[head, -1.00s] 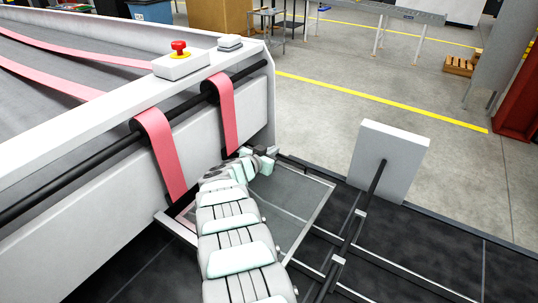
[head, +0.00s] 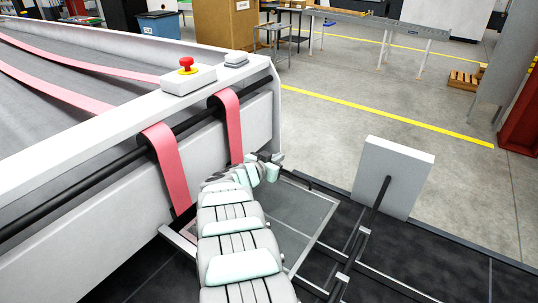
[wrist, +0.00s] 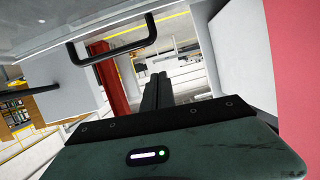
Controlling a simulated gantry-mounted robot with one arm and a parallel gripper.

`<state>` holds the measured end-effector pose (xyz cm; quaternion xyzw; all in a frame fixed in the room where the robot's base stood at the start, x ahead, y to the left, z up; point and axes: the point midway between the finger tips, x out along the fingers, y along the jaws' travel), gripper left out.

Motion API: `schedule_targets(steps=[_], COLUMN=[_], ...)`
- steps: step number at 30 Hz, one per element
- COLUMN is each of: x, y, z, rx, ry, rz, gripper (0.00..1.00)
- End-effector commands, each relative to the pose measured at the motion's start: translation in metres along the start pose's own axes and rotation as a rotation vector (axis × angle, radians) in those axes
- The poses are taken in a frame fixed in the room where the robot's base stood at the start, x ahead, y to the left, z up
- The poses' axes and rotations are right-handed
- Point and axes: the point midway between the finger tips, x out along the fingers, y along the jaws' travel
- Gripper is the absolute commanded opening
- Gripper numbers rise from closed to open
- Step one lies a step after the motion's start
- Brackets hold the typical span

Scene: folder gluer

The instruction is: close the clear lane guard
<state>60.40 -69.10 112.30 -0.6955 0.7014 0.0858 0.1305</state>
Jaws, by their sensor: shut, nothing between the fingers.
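The clear lane guard (head: 300,222) is a see-through panel with a thin pale frame. It lies low beside the white machine side, partly hidden behind my arm; I cannot tell its exact angle. A black bar handle (wrist: 112,42) hangs at the top left of the wrist view, on the underside of a grey see-through surface that looks like the guard. My gripper (head: 272,158) is at the guard's far edge, close to the machine. In the wrist view my gripper's fingers (wrist: 156,88) are together and empty, to the right of the handle and apart from it.
Two pink belts (head: 171,172) loop over the black roller on the machine's end. A red emergency button (head: 187,65) sits on the rail. A white upright plate (head: 392,178) on a dark rod stands right of the guard. Open floor lies beyond.

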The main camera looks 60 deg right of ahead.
Motion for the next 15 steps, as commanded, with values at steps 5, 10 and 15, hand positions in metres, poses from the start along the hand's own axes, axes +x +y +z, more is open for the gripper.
schedule_targets(steps=[5, 10, 15], x=[-0.02, -0.036, -0.05], y=[-0.001, -0.002, -0.001], z=[-0.007, -0.018, -0.023], rx=[-0.003, -0.004, -0.005], ry=[-0.003, -0.001, 0.0], rz=[-0.002, -0.001, -0.001], gripper=[0.0, 0.0, 0.0])
